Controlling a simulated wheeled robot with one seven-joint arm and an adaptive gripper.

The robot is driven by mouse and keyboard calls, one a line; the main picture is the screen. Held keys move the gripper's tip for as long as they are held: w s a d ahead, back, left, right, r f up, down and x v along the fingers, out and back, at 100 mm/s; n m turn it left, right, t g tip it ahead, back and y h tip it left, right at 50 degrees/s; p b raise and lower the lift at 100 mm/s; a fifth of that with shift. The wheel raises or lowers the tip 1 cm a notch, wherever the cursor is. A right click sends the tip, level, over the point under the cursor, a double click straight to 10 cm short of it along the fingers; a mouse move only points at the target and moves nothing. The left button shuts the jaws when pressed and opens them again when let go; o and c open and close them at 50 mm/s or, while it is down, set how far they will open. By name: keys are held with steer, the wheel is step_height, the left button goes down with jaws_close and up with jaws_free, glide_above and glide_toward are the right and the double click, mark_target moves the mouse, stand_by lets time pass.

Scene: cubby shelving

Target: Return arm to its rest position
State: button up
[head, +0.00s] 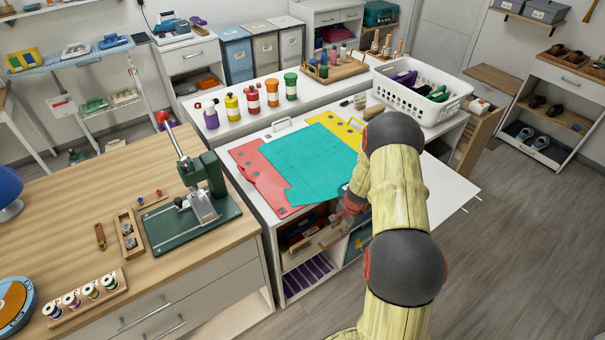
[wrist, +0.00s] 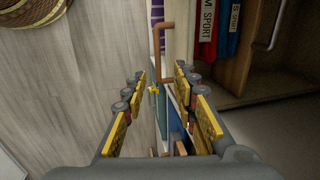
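My arm (head: 398,190) reaches forward over the right side of the white worktable. My gripper (head: 345,208) is low at the table's front, beside the open cubbies, and partly hidden by the arm. In the wrist view my gripper (wrist: 160,80) has its yellow-padded fingers spread apart with nothing held. A bent copper-brown handle (wrist: 158,52) on a pale drawer front (wrist: 181,35) lies just beyond and between the fingertips. I see no contact with it.
The drawer (head: 318,245) sticks out of the cubby unit. Red and blue labelled items (wrist: 215,30) stand inside. A wicker basket (wrist: 30,10) is on the floor. A white basket (head: 422,92) stands on the worktable. Open floor (head: 510,230) lies to the right.

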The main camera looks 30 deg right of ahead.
steer(key=s+a+r+n+g+y, duration=0.2)
steer(key=s+a+n, duration=0.2)
steer(key=s+a, duration=0.3)
steer(key=s+a+r+n+t, duration=0.1)
steer(key=s+a+r+n, duration=0.3)
steer(key=a+r, duration=0.4)
steer(key=s+a+r+n+t+h, duration=0.1)
steer(key=s+a+r+n, duration=0.3)
steer(key=r, duration=1.8)
steer(key=s+a+r+n+t+h, duration=0.1)
steer(key=s+a+r+n+t, duration=0.2)
steer(key=s+a+r+n, duration=0.2)
steer(key=s+a+r, duration=0.3)
steer(key=a+r, duration=0.4)
steer(key=r, duration=0.3)
steer(key=shift+r, duration=0.4)
steer(key=shift+s, duration=0.2)
